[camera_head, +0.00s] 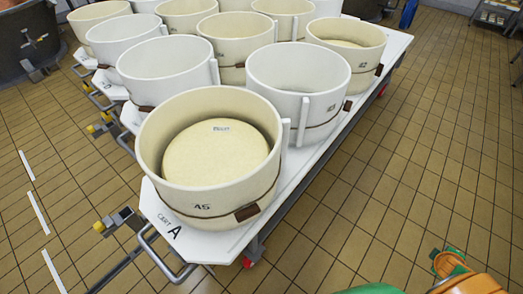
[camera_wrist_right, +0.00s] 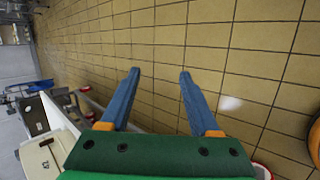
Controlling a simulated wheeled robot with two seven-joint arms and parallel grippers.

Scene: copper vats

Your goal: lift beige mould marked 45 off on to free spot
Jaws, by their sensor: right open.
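The beige mould marked 45 (camera_head: 203,208) stands upright at the near end of a white cart marked A (camera_head: 225,248). It is a round, open tub with a brown strap low around it and a pale yellow cheese (camera_head: 215,155) inside. My right gripper (camera_wrist_right: 158,76) shows in the right wrist view with its two blue fingers apart, nothing between them and tiled floor beyond. In the head view only green and orange parts of my own body show at the lower right, clear of the mould. My left gripper is in neither view.
More beige and white moulds (camera_head: 298,80) crowd the cart behind mould 45, with a white one close behind it. A metal handle (camera_head: 165,255) juts from the cart's near end. Tiled floor (camera_head: 430,150) to the right is clear. A dark vat (camera_head: 25,40) stands at upper left.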

